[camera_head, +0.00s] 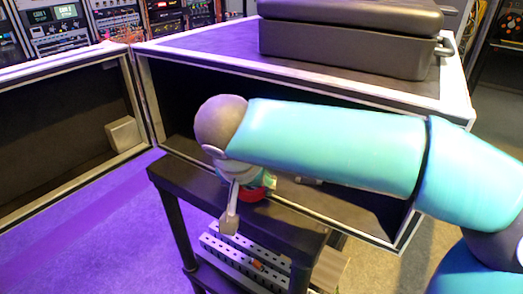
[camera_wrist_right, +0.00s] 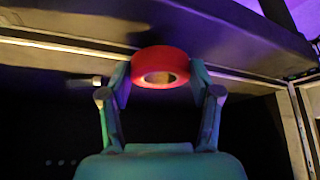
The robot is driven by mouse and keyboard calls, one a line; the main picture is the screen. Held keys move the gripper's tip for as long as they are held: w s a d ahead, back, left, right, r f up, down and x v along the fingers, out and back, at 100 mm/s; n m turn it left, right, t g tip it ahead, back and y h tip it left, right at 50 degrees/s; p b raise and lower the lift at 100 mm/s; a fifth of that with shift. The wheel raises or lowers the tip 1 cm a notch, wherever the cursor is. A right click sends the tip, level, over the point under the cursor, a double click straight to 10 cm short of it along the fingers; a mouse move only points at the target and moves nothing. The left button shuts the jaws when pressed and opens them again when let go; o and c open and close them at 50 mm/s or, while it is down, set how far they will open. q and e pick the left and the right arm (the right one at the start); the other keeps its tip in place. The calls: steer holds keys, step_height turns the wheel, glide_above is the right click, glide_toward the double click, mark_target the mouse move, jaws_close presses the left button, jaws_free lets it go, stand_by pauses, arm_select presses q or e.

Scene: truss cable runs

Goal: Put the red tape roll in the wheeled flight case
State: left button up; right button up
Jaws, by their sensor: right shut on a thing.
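The red tape roll (camera_wrist_right: 160,67) sits between the two fingers of my right gripper (camera_wrist_right: 160,78) in the right wrist view, with its hole facing the camera. In the head view only a small red part of the roll (camera_head: 254,194) shows beneath the gripper. It is over the black stand (camera_head: 165,172); I cannot tell whether it touches the top. The open flight case (camera_head: 290,64), dark inside with pale metal edges, stands just behind the stand; its wheels are not visible. My right forearm hides much of its opening. My left gripper is out of view.
A dark hard case (camera_head: 350,40) lies on top of the flight case. An open panel with a metal frame (camera_head: 70,120) extends to the left. Grey slotted bars (camera_head: 245,262) lie low in the stand. Racks of equipment (camera_head: 150,20) line the back. The purple floor at left is clear.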

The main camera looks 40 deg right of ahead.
steer(key=w+d+p, duration=0.1)
steer(key=w+d, duration=0.3)
steer(key=w+d+p, duration=0.1)
steer(key=w+d, duration=0.2)
steer(key=shift+r, duration=0.1)
steer(key=shift+f+p, duration=0.25)
steer(key=shift+p, duration=0.1)
steer(key=shift+f, duration=0.15)
steer(key=o, duration=1.1)
steer(key=shift+f, duration=0.1)
